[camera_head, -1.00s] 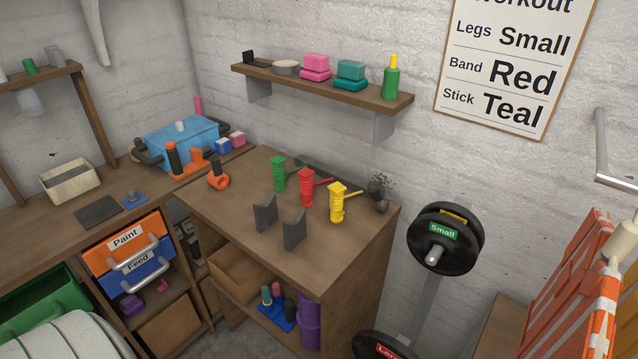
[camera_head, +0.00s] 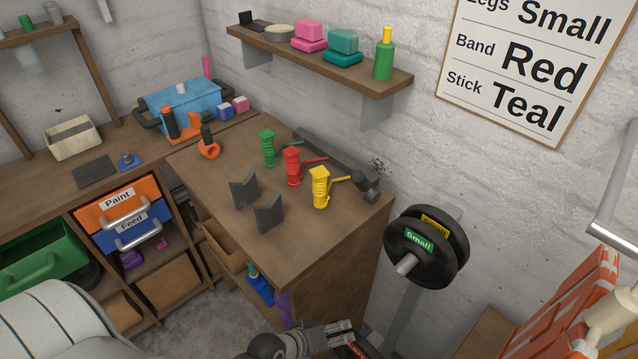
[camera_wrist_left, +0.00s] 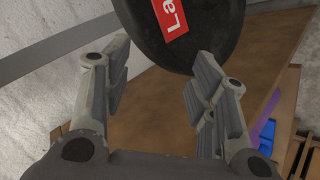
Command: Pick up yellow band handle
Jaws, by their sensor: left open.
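The yellow band handle (camera_head: 320,187) stands upright on the wooden cabinet top, near its right edge, with a yellow arm sticking out to the right. A red handle (camera_head: 292,167) and a green handle (camera_head: 267,148) of the same shape stand in a row to its left. My left gripper (camera_head: 346,338) is at the bottom of the head view, in front of and below the cabinet top, well apart from the yellow handle. In the left wrist view its fingers (camera_wrist_left: 165,85) are spread with nothing between them. My right gripper is not in view.
Two dark grey brackets (camera_head: 257,203) stand on the cabinet top (camera_head: 230,240). A black weight plate labelled Small (camera_head: 425,255) hangs right of the cabinet. A plate labelled Large (camera_wrist_left: 205,30) is close beyond my left fingers. An orange barrier (camera_head: 560,310) is at the right.

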